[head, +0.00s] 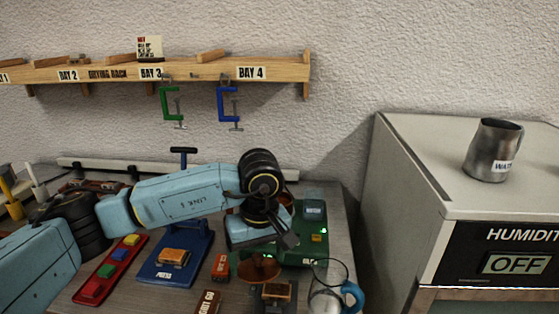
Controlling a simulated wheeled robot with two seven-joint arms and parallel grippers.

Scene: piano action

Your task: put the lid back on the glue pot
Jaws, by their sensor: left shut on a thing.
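My left arm reaches in from the left, with its hand over the right part of the bench. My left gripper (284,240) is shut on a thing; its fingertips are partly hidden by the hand. A brown, copper-coloured round piece (259,269), which looks like the lid, shows directly under the hand. A green unit (302,250) with a small front label stands just right of the hand, partly covered by it. I cannot make out the glue pot for certain. My right gripper is not in view.
A blue press (190,238) and a red strip with coloured blocks (104,280) lie left of the hand. A small dark stand (274,296) is close below it. A wooden rack (200,68) with hanging clamps is behind. A humidity cabinet (425,190) bounds the right.

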